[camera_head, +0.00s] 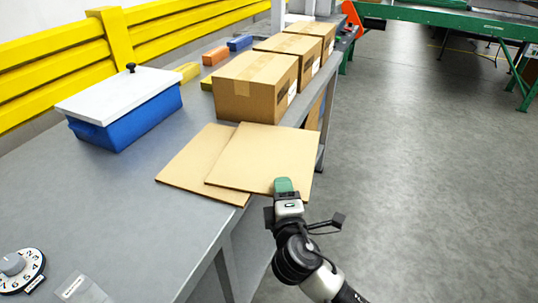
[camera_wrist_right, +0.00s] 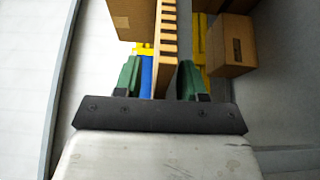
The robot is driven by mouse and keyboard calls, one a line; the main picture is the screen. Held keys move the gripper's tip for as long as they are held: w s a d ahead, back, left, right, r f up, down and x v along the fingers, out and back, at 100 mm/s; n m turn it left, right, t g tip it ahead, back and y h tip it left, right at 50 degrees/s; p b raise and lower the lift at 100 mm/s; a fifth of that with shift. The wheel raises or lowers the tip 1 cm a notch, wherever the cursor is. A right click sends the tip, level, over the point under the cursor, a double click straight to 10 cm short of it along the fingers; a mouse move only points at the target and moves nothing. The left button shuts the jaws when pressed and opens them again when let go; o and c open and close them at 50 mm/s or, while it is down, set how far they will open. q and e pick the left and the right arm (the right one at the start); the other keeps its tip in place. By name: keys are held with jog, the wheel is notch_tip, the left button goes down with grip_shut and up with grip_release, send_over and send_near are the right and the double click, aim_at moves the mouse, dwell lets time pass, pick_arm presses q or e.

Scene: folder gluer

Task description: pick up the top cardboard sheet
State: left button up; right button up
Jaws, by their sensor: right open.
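The top cardboard sheet (camera_head: 266,158) lies flat and turned a little on a lower cardboard sheet (camera_head: 195,170) on the grey bench. Its front right corner reaches past the bench edge. My right gripper (camera_head: 284,187) is at this corner, its green finger overlapping it in the head view. In the right wrist view, my right gripper (camera_wrist_right: 158,78) is open, with a brown cardboard edge (camera_wrist_right: 165,45) between its two green fingers. A gap shows on the right side; contact on the left is unclear. My left gripper is out of view.
Several taped boxes (camera_head: 255,86) stand in a row behind the sheets. A blue bin with a white lid (camera_head: 118,92) stands at the left. A dial (camera_head: 20,268) and a small clear bag (camera_head: 82,289) are at the near left.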

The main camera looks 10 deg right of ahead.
jog(key=shift+w, duration=0.25)
grip_shut()
jog(key=shift+s+r, duration=0.1)
jog(key=shift+r, duration=0.05)
